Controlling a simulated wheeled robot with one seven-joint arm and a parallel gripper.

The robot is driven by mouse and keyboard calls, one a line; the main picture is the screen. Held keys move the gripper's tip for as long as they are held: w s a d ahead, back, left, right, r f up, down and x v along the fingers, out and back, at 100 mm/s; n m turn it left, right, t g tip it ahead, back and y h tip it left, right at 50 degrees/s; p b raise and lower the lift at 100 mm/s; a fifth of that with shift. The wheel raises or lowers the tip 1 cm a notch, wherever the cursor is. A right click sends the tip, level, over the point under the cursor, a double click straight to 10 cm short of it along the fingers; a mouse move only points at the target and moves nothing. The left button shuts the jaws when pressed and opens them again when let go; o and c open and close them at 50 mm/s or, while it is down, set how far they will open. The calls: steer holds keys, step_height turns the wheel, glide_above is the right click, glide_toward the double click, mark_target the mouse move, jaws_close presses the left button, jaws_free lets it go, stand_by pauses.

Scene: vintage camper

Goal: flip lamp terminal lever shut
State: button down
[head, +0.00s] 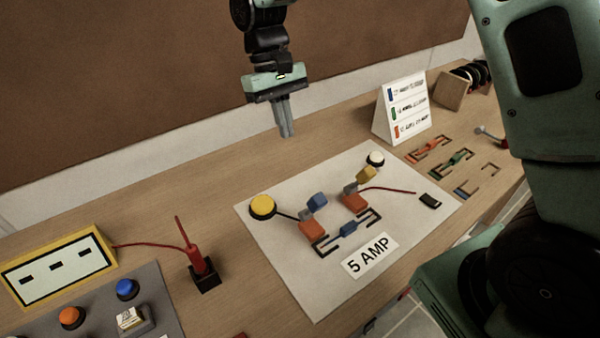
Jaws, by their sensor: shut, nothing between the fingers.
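A white board (330,285) on the bench carries two lever terminals with orange bases. The left terminal (311,230) has a blue lever (317,200) tilted up, with a dark lead to a round yellow part (262,205). The right terminal (354,203) has a yellow lever (366,174) tilted up, near a small white dome (375,158) on a black base. I cannot tell for sure which terminal is the lamp's. My gripper (286,134) points down with its fingers together, empty, above the bench behind the board, apart from both levers.
A blue fuse (347,229) sits in a holder beside a "5 AMP" label (370,256). A red probe (194,258) stands in a black block at left, near a yellow-framed panel (58,268). A white sign (404,108) stands behind right, by a fuse rack (455,160).

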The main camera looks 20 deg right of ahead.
stand_by(0.3)
steer(key=p, duration=0.3)
glide_toward(312, 208)
steer(key=w+f, duration=0.4)
steer(key=shift+s+d+f+p, duration=0.25)
steer(key=shift+s+f+p, duration=0.3)
steer(key=shift+s, duration=0.3)
steer(key=shift+s+d+f+p, duration=0.3)
steer(key=shift+s+f+p, duration=0.05)
steer(key=shift+s+f, duration=0.4)
